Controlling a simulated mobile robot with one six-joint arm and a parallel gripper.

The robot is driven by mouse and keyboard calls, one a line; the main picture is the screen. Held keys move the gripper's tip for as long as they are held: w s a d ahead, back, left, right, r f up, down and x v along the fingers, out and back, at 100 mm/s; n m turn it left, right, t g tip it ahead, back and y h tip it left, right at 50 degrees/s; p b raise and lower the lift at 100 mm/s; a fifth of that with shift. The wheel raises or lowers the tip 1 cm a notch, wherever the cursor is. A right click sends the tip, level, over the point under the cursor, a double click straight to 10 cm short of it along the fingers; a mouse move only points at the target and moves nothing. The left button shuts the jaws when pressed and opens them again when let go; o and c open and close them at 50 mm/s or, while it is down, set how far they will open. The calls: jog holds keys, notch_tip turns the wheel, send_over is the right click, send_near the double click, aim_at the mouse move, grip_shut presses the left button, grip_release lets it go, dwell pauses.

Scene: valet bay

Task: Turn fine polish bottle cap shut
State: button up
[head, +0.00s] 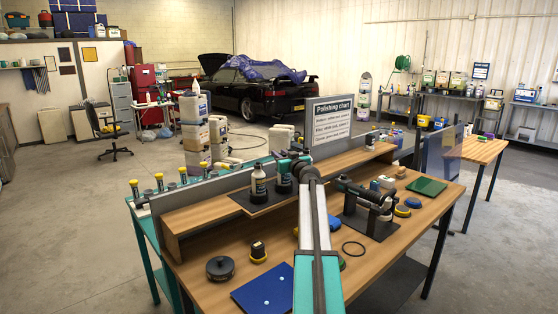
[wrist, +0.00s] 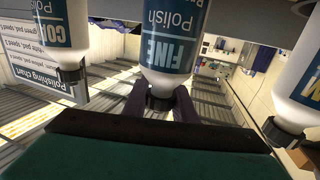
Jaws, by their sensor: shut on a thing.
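The fine polish bottle (wrist: 172,40), white with a blue FINE Polish label, fills the middle of the wrist view, cap end down in the picture. Its dark cap (wrist: 160,101) sits between the two fingers of my gripper (wrist: 160,97), which is shut on it. In the head view my gripper (head: 290,160) is over the raised wooden shelf. It and my arm hide much of the bottle there. Whether the cap is fully seated cannot be seen.
Similar bottles stand close on both sides, a blue-labelled one (wrist: 62,30) and another (wrist: 300,95). A polishing chart (head: 332,117) stands behind. The bench holds a black polisher (head: 367,195), a blue sheet (head: 265,289) and a green sheet (head: 426,186).

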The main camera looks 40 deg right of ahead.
jog(key=shift+s+d+m+g+h, duration=0.15)
jog(key=shift+m+g+h, duration=0.25)
jog(key=shift+m+h, duration=0.3)
jog(key=shift+d+m+g+h+p, duration=0.2)
jog(key=shift+m+g+h+p, duration=0.3)
jog(key=shift+h+p, duration=0.5)
jog(key=p, duration=0.3)
jog(key=m+g+h+p, duration=0.1)
jog(key=p, duration=0.2)
jog(key=shift+s+d+r+h, duration=0.1)
jog(key=shift+s+d+h, duration=0.05)
jog(key=shift+d+h, duration=0.15)
jog(key=m+g+h+p, duration=0.1)
jog(key=p, duration=0.3)
dwell(0.3)
jog(key=o, duration=1.1)
jog(key=shift+c, duration=0.2)
jog(key=shift+s, duration=0.1)
jog(key=v, duration=1.3)
jog(key=shift+s+a, duration=0.25)
